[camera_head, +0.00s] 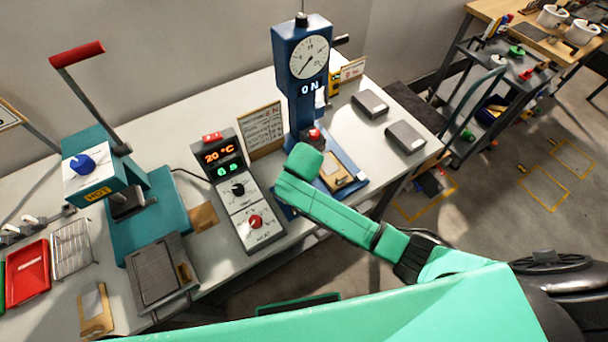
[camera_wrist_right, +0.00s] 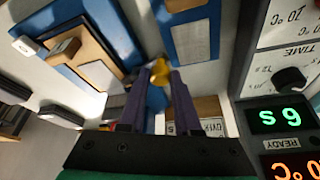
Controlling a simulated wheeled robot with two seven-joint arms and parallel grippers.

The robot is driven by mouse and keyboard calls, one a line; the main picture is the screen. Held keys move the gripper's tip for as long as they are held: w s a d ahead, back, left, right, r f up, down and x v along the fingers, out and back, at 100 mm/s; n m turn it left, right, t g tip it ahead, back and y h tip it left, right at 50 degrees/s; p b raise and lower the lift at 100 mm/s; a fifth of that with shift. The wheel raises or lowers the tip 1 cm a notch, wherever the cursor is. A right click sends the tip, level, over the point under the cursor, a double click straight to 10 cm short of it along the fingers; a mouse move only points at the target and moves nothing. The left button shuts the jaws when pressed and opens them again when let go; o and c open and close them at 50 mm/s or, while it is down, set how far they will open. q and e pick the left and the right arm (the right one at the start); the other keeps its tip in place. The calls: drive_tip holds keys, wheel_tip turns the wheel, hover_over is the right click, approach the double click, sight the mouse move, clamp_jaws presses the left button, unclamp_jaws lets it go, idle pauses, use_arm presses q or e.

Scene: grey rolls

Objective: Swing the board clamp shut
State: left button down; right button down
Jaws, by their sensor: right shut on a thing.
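My right gripper (camera_wrist_right: 161,76) is shut on a small yellow part, seen between its two dark fingertips in the right wrist view. Whether this yellow part (camera_wrist_right: 159,68) belongs to the board clamp cannot be told for sure. In the head view my green right arm reaches in from the right and hides its fingers. The blue gauge press (camera_head: 298,62) stands beyond it. A tan board (camera_head: 343,174) lies on the press's blue base, and it also shows in the right wrist view (camera_wrist_right: 98,72). The clamp's angle is unclear. My left gripper is not in view.
A control box (camera_head: 240,190) reading 20 °C stands left of the press, close to my right gripper. A teal hot press (camera_head: 150,210) is farther left. Two grey blocks (camera_head: 405,136) lie right of the press. A card (camera_head: 262,130) stands behind the control box.

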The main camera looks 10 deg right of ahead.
drive_tip(key=shift+w+a+m+h, duration=0.3)
drive_tip(key=shift+m, duration=0.4)
drive_tip(key=c, duration=0.6)
unclamp_jaws()
drive_tip(key=b+v, duration=0.1)
drive_tip(key=v, duration=1.3)
drive_tip(key=shift+s+a+r, duration=0.1)
drive_tip(key=shift+r, duration=0.15)
